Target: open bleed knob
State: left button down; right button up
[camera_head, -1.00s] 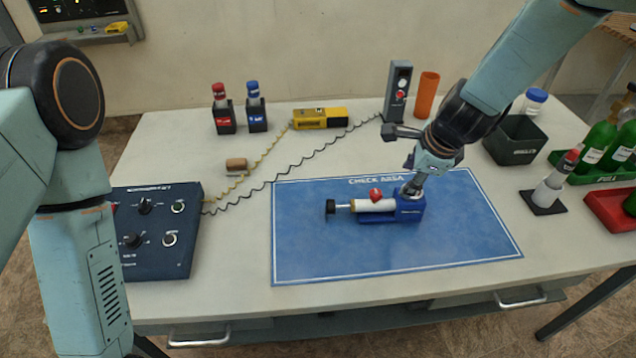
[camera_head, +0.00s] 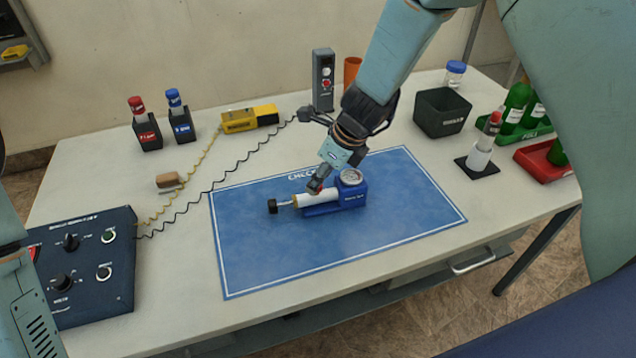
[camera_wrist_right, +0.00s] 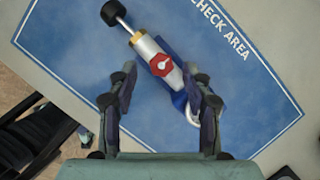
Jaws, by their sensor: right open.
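The hand pump trainer lies on the blue check-area mat (camera_head: 270,250). It has a white cylinder (camera_head: 318,198), a blue base (camera_head: 352,196) with a round gauge (camera_head: 350,177), and a black plunger handle (camera_head: 272,206) at its left end. In the right wrist view the red hexagonal bleed knob (camera_wrist_right: 161,65) sits on the cylinder, between and beyond my fingertips. In the head view my right gripper (camera_head: 315,186) is above the cylinder and hides most of the knob. It also shows in the right wrist view (camera_wrist_right: 160,98), open with nothing between its fingers. My left gripper is out of view.
A dark control panel (camera_head: 85,262) stands at the table's left, with coiled cords running from it. Bottles in holders, a yellow device (camera_head: 250,118), a grey box (camera_head: 324,80) and a dark bin (camera_head: 441,112) stand behind the mat. The mat's front is clear.

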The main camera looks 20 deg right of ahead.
jog(key=shift+w+a+f, duration=0.25)
jog(key=shift+a+f, duration=0.05)
jog(key=shift+f, duration=0.35)
jog(key=shift+w+f, duration=0.15)
jog(key=shift+f, duration=0.25)
jog(key=shift+d+r, duration=0.1)
jog(key=shift+d, duration=0.1)
jog(key=shift+a, duration=0.25)
jog(key=c, duration=0.3)
jog(key=shift+d, duration=0.2)
jog(key=c, duration=0.6)
jog(key=shift+a, duration=0.15)
grip_shut()
